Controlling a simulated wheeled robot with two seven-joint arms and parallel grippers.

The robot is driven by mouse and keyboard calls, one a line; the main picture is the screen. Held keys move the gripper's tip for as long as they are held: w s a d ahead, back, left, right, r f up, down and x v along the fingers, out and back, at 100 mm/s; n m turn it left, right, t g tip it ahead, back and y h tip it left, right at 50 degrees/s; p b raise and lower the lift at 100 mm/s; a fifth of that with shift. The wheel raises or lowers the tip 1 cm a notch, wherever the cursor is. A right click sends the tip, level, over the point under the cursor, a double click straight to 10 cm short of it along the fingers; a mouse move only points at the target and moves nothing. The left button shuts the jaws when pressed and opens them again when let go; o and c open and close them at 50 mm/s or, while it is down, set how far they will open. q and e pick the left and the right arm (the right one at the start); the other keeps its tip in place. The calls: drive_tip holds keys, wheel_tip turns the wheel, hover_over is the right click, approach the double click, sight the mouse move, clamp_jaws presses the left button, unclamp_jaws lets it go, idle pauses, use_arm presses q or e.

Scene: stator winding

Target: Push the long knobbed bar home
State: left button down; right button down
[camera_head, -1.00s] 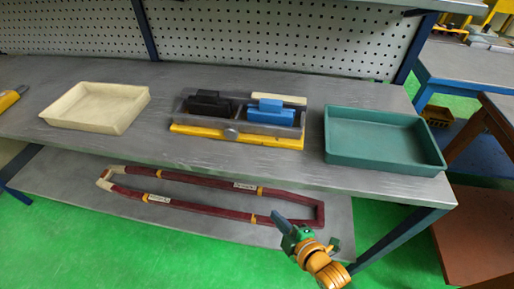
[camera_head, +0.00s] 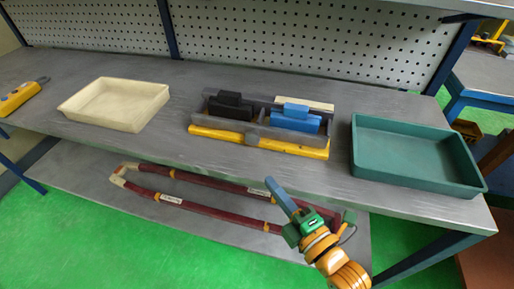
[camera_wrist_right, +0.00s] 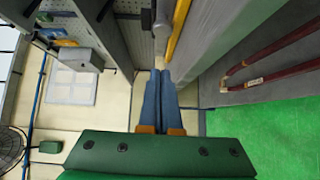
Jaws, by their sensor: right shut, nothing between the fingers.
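The long knobbed bar (camera_head: 262,143) is yellow and lies along the front of the grey holder (camera_head: 262,128) on the bench. Its grey knob is hard to make out in the head view; in the right wrist view a pale round knob (camera_wrist_right: 161,27) shows beside the yellow bar (camera_wrist_right: 179,25). A black block (camera_head: 231,107) and a blue block (camera_head: 296,119) sit in the holder. My right gripper (camera_head: 270,184) is shut and empty, in front of the bench edge and apart from the bar. Its blue fingers are together in the wrist view (camera_wrist_right: 159,74). My left gripper is out of view.
A cream tray (camera_head: 88,117) stands left of the holder and a green tray (camera_head: 412,178) stands right. A dark red loop with yellow bands (camera_head: 205,205) lies on the lower shelf (camera_head: 75,190). Bare bench top lies between the cream tray and the holder.

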sight(257, 140)
drive_tip(key=x, duration=0.9)
drive_tip(key=shift+w+a, duration=0.1)
drive_tip(key=shift+a, duration=0.05)
drive_tip(key=shift+w+d+f, duration=0.1)
drive_tip(key=shift+w+d, duration=0.15)
drive_tip(key=shift+w, duration=0.35)
drive_tip(key=shift+w+d, duration=0.25)
drive_tip(key=shift+w, duration=0.4)
drive_tip(key=shift+w+d, duration=0.2)
drive_tip(key=shift+w, duration=0.3)
drive_tip(key=shift+w, duration=0.1)
drive_tip(key=shift+w+d+b, duration=0.3)
drive_tip(key=shift+w+b, duration=0.2)
drive_tip(key=shift+w, duration=0.35)
drive_tip(key=shift+w+d, duration=0.1)
